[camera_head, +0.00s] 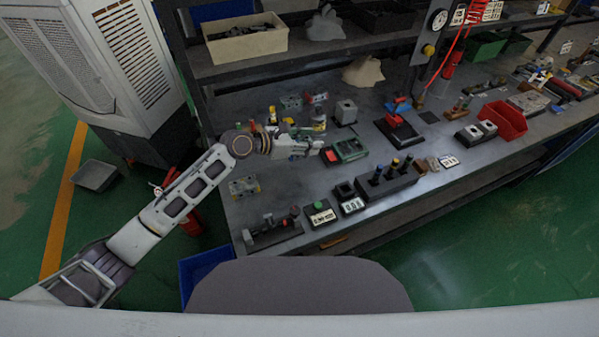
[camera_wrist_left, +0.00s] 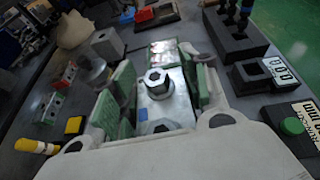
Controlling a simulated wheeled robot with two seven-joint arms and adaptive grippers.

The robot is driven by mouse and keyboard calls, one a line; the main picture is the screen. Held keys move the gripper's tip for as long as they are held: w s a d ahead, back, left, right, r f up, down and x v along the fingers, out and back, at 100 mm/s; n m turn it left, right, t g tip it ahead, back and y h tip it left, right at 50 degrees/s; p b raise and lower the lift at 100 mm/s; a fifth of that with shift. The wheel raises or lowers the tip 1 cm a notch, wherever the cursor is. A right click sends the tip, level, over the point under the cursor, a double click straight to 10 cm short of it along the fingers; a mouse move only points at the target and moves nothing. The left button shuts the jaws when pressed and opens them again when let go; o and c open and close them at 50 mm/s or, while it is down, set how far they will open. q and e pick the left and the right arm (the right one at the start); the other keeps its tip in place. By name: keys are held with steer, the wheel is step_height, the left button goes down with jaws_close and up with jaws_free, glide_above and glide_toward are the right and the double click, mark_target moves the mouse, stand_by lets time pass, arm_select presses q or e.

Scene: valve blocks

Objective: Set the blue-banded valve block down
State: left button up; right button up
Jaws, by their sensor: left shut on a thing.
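The blue-banded valve block (camera_wrist_left: 158,95) is a silvery metal block with a large hex fitting on top and a blue patch on its near left side. It sits between the green-padded fingers of my left gripper (camera_wrist_left: 160,92), which is shut on it. In the head view my left gripper (camera_head: 308,147) is over the middle of the workbench (camera_head: 290,185), just left of a green-and-red device. The block is too small there to make out clearly. Its underside is hidden, so I cannot tell whether it touches the bench. My right gripper is not in view.
The green-and-red device (camera_head: 350,149) is right of the gripper; a grey cube (camera_head: 346,112) stands behind it. A red-banded block (camera_wrist_left: 68,73) lies to the left in the wrist view. A black holder (camera_head: 388,182) stands front right. Bare bench lies in front of the gripper.

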arm_select(q)
steer(key=shift+f+b, duration=0.5)
steer(key=shift+f, duration=2)
